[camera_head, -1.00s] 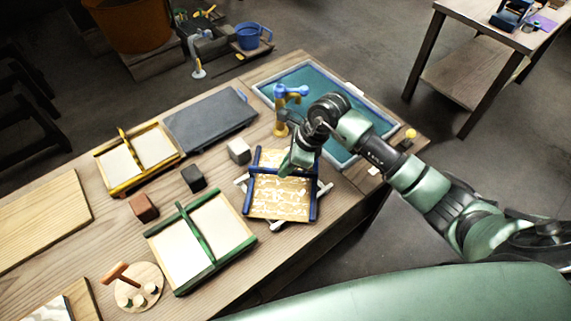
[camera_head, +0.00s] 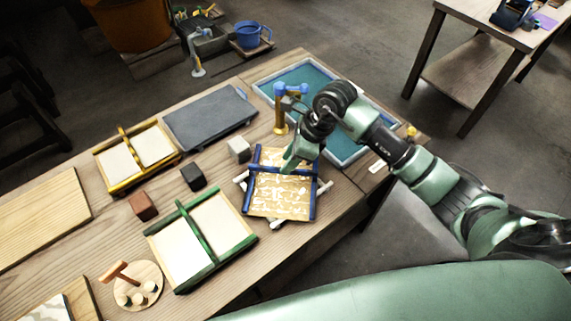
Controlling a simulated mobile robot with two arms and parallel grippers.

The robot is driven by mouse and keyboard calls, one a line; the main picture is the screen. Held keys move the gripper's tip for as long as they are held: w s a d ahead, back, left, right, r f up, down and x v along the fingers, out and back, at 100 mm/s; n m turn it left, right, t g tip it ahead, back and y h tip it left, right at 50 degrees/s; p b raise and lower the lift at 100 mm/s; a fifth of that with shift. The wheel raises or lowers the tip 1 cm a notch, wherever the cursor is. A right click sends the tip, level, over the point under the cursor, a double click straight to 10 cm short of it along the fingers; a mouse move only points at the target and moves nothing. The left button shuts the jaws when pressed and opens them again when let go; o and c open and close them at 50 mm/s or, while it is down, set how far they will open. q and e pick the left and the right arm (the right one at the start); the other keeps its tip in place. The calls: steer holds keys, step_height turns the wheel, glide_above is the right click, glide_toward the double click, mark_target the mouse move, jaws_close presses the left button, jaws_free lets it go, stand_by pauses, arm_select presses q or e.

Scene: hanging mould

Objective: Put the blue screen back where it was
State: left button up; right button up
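The blue screen (camera_head: 281,205) is a blue-edged frame with a blue bar across it and a tan, white-streaked face. It rests on a pale stand (camera_head: 325,188) whose arms stick out at both sides, near the table's front edge. My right gripper (camera_head: 289,163) points down at the far part of the screen, close to its cross bar. Its fingertips are small and partly merged with the gripper body, so I cannot tell whether they touch or hold the bar. My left gripper is not in view.
A green screen (camera_head: 222,209) and a yellow screen (camera_head: 155,146) lie to the left. A brass tap with blue top (camera_head: 280,118) stands by the teal-filled basin (camera_head: 349,154). A grey slab (camera_head: 200,121) and small blocks (camera_head: 193,177) lie behind.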

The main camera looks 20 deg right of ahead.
steer(key=b+v, duration=0.1)
steer(key=v, duration=0.8)
steer(key=shift+r+b, duration=0.3)
steer(key=shift+s+d, duration=0.1)
